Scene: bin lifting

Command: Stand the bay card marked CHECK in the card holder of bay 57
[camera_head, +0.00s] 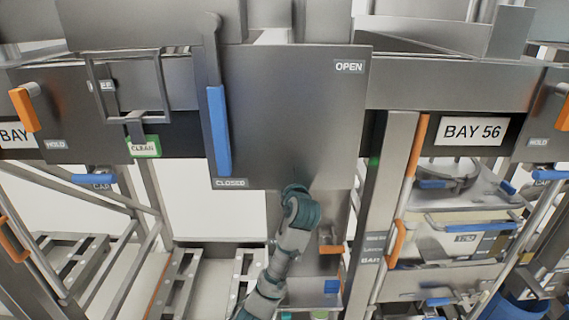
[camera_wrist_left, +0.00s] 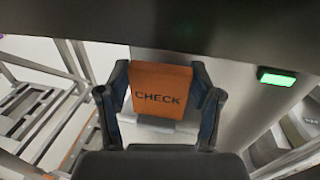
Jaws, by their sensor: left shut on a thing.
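The orange card marked CHECK (camera_wrist_left: 160,90) stands between the two fingers of my left gripper (camera_wrist_left: 160,105) in the left wrist view, its lettering upright and facing the camera. The gripper is shut on it. In the head view my arm rises from the bottom middle to a large grey panel, and its gripper and the card are hidden. I cannot make out a holder marked 57. My right gripper is not in view.
The grey panel (camera_head: 290,110), marked OPEN and CLOSED, has a blue handle (camera_head: 219,130). Left of it hang a square metal frame (camera_head: 160,85) and a green-edged CLEAN card (camera_head: 146,147). A dark beam (camera_wrist_left: 200,25) crosses above the card.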

